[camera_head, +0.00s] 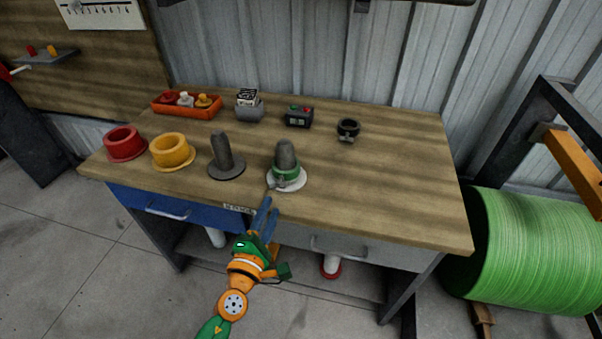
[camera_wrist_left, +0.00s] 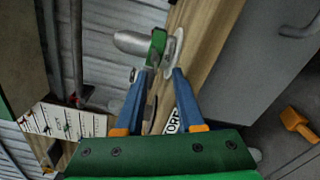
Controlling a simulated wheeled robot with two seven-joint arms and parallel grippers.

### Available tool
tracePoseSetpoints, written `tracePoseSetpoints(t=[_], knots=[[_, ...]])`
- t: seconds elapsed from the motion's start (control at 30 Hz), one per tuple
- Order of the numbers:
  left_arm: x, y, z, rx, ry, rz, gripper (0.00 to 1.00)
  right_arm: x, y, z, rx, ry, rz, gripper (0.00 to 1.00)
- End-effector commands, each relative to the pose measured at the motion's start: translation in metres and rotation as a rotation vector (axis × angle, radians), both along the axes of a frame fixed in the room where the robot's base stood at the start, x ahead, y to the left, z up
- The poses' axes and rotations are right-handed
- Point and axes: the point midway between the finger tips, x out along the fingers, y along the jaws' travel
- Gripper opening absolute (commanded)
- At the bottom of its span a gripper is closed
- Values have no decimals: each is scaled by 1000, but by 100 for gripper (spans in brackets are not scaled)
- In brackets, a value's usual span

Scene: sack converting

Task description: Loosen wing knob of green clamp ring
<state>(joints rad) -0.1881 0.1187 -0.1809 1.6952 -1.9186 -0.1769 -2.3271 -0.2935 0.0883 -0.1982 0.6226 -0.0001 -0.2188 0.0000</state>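The green clamp ring (camera_head: 290,170) sits around the base of a grey upright post (camera_head: 286,153) on a white round plate near the table's front edge. Its small grey wing knob (camera_head: 280,183) faces the front. My left gripper (camera_head: 269,204), with blue fingers, is just in front of the plate, at the table edge. In the left wrist view the fingers of my left gripper (camera_wrist_left: 163,72) are apart with nothing held between them. The green clamp ring (camera_wrist_left: 157,46) is just beyond the tips, and the grey post (camera_wrist_left: 130,43) points left. My right gripper is not seen.
A dark post on a round base (camera_head: 226,165) stands left of the ring. Yellow (camera_head: 172,151) and red (camera_head: 125,144) collars are farther left. A black clamp ring (camera_head: 348,128), a small control box (camera_head: 299,117) and an orange tray (camera_head: 187,111) lie behind. The table's right side is clear.

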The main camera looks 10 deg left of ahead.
Motion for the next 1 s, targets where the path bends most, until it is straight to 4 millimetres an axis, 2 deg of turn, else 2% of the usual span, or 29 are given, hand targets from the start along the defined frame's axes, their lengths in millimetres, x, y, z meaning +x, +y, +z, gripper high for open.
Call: tracePoseSetpoints(t=[0.07, 0.3, 0.4, 0.67, 0.7, 0.8, 0.83, 1.0], knots=[[8, -1, 4, 33, -14, -2, 38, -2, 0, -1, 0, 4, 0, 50], [55, -2, 2, 33, -14, 0, 38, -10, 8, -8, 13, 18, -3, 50], [67, -2, 2, 32, -12, -1, 38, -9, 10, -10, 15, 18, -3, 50], [71, -3, 3, 30, -10, -1, 38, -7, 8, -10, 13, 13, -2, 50], [71, -3, 3, 30, -10, -1, 32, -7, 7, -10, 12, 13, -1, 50], [71, -3, 3, 30, -10, -1, 5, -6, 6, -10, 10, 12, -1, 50], [71, -3, 3, 30, -10, -1, 0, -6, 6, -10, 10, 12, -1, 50], [71, -2, 3, 30, -10, 0, 0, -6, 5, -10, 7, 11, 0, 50]])
